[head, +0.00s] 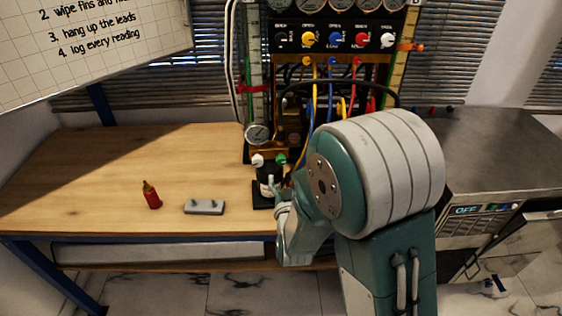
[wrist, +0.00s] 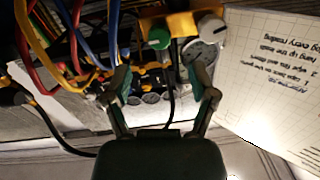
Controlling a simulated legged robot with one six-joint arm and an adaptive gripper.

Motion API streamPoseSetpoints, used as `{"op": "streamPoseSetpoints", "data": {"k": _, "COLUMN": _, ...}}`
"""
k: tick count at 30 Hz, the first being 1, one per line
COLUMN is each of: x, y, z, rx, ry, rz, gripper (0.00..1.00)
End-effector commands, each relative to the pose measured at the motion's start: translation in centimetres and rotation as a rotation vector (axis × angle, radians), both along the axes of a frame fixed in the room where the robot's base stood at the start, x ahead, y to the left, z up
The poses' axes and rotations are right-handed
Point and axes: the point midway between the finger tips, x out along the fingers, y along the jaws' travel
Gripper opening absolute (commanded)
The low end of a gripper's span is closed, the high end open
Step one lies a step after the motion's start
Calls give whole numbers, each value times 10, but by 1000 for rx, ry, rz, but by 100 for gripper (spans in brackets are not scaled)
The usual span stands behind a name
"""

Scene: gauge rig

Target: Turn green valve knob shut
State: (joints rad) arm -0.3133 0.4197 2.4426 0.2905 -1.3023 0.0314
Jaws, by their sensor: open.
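The green valve knob (head: 281,159) is low on the front of the gauge rig in the head view, just right of a white knob (head: 258,160). The green knob also shows in the wrist view (wrist: 158,39), beyond the fingertips and roughly between their lines. My gripper (wrist: 160,73) is open, with its two fingers spread and nothing between them. In the head view my gripper (head: 272,186) is below and in front of the green knob, partly hidden by my arm. It looks apart from the knob.
The gauge rig (head: 335,42) carries colored knobs, leads and a small round gauge (head: 257,133). Loose leads (wrist: 85,35) hang left of my fingers in the wrist view.

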Motion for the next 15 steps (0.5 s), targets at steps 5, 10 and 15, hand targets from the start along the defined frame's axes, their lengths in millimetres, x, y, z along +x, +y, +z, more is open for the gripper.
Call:
{"op": "streamPoseSetpoints", "data": {"k": 5, "x": 35, "y": 1, "z": 0, "rx": 1, "ry": -1, "rz": -1, "gripper": 74}}
{"op": "streamPoseSetpoints", "data": {"k": 10, "x": 61, "y": 2, "z": 0, "rx": 1, "ry": -1, "rz": 0, "gripper": 74}}
{"op": "streamPoseSetpoints", "data": {"k": 15, "x": 74, "y": 2, "z": 0, "rx": 2, "ry": -1, "rz": 0, "gripper": 74}}
